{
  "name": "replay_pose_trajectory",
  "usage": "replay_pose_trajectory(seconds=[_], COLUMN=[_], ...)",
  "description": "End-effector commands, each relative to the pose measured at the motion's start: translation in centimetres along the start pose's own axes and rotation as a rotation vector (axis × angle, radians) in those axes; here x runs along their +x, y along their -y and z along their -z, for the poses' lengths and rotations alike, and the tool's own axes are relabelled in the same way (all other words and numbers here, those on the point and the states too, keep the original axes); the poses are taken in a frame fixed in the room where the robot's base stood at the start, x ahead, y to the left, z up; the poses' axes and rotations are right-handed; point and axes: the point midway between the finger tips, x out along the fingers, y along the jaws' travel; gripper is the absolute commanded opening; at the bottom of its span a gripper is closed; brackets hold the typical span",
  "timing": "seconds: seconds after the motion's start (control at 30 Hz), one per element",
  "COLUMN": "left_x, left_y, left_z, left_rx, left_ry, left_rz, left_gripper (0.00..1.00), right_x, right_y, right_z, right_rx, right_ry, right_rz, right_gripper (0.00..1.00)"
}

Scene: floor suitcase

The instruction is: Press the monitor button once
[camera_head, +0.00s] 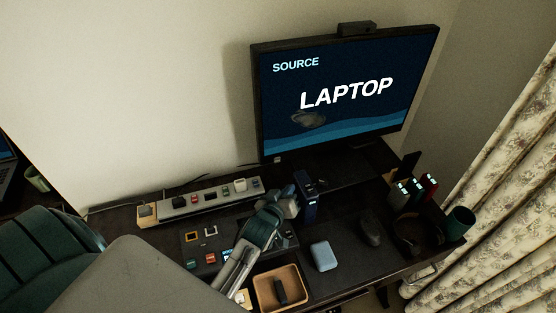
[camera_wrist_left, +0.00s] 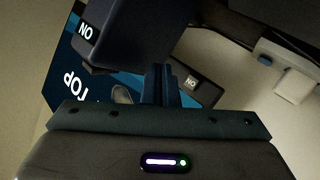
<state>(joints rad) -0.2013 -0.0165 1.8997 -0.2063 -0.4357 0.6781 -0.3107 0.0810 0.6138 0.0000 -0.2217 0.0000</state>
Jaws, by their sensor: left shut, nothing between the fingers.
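The monitor (camera_head: 345,125) stands at the back of the desk, lit and reading "SOURCE LAPTOP". A small pale mark (camera_head: 278,159) sits at its lower left edge; I cannot tell whether it is the button. My left gripper (camera_head: 297,196) is low over the desk in front of the monitor, beside a dark blue upright block (camera_head: 308,205). In the left wrist view my gripper's fingers (camera_wrist_left: 165,82) are together with nothing between them. Part of the monitor screen (camera_wrist_left: 75,90) shows upside down there, with a dark block (camera_wrist_left: 125,32) labelled "ON" close by. My right gripper is out of view.
A long grey power strip (camera_head: 210,197) lies at the back left. A wooden tray (camera_head: 280,289) with a dark object, a light blue case (camera_head: 323,256), a mouse (camera_head: 371,228) and a dark green cup (camera_head: 458,223) occupy the front and right. Patterned curtains (camera_head: 500,220) hang at the right.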

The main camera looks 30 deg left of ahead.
Motion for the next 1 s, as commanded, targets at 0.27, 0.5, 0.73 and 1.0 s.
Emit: replay_pose_trajectory(seconds=[0.27, 0.5, 0.73, 1.0], left_x=[2.1, 4.4, 5.7, 6.0], left_y=[1.6, 3.2, 4.2, 4.4], left_z=[1.5, 3.2, 4.2, 4.4], left_rx=[0.005, 0.003, 0.002, 0.0], left_ry=[-0.003, -0.002, -0.001, -0.001], left_rz=[-0.001, -0.001, 0.0, 0.0], left_gripper=[0.0, 0.0, 0.0, 0.0], right_x=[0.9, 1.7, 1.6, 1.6], right_y=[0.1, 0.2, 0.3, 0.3], right_z=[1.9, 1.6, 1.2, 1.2], right_rx=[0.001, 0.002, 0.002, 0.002], right_ry=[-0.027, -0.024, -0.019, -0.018], right_rz=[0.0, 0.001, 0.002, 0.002], right_gripper=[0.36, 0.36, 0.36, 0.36])
